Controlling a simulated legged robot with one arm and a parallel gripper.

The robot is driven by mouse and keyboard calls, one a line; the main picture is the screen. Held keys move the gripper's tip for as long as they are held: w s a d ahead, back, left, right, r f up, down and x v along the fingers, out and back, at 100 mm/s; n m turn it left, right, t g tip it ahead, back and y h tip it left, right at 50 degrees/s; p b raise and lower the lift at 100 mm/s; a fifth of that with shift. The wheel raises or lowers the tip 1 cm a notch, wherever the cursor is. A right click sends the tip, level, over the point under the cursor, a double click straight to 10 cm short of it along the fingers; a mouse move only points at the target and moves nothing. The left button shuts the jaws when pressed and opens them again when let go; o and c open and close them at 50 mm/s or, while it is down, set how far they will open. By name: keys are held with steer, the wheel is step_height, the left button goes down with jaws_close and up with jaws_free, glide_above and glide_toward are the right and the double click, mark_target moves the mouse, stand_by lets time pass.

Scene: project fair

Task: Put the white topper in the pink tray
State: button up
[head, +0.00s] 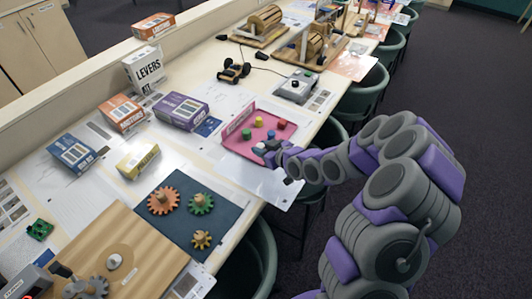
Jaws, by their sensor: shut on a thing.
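The pink tray (236,147) lies on the long table near its right edge. It holds several small toppers: green (247,133), yellow (258,121), blue (270,134) and red (281,124). My gripper (266,150) is over the tray's near right part, shut on a small whitish piece, the white topper (259,149). The fingers partly hide the topper. I cannot tell whether it touches the tray floor.
A grey control box (296,86) stands beyond the tray. A purple box (181,111) and other kit boxes stand to the left. A dark mat (178,234) with several gears lies nearer. Green chairs (358,95) line the table's right side.

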steer(key=shift+w+d+f, duration=0.2)
steer(key=shift+w+d, duration=0.4)
steer(key=shift+w, duration=0.3)
step_height(320, 180, down, 3)
steer(key=shift+d+f+b, duration=0.15)
steer(key=shift+f+b, duration=0.05)
steer(key=shift+b, duration=0.4)
steer(key=shift+r, duration=0.1)
steer(key=o, duration=1)
steer(key=shift+o, duration=0.2)
steer(key=shift+s, duration=0.1)
steer(key=s+d+r+m+g+h+p, duration=0.1)
steer(key=s+d+r+g+h, duration=0.15)
steer(key=s+d+r, duration=0.5)
steer(key=s+d+r+m+g+h+p, duration=0.15)
steer(key=s+d+h, duration=0.25)
steer(key=s, duration=0.6)
steer(key=s+d+r+m+g+h, duration=0.25)
steer(key=s+d+r, duration=0.25)
steer(key=s, duration=0.3)
steer(key=s+a+r+m+g, duration=0.1)
steer(key=s+a+r+g, duration=0.1)
steer(key=s, duration=0.8)
steer(key=s+a+r+m+g, duration=0.2)
steer(key=s+r, duration=0.3)
steer(key=s, duration=0.5)
steer(key=shift+r+m+g, duration=0.25)
steer(key=shift+m+g, duration=0.05)
steer(key=shift+g, duration=0.25)
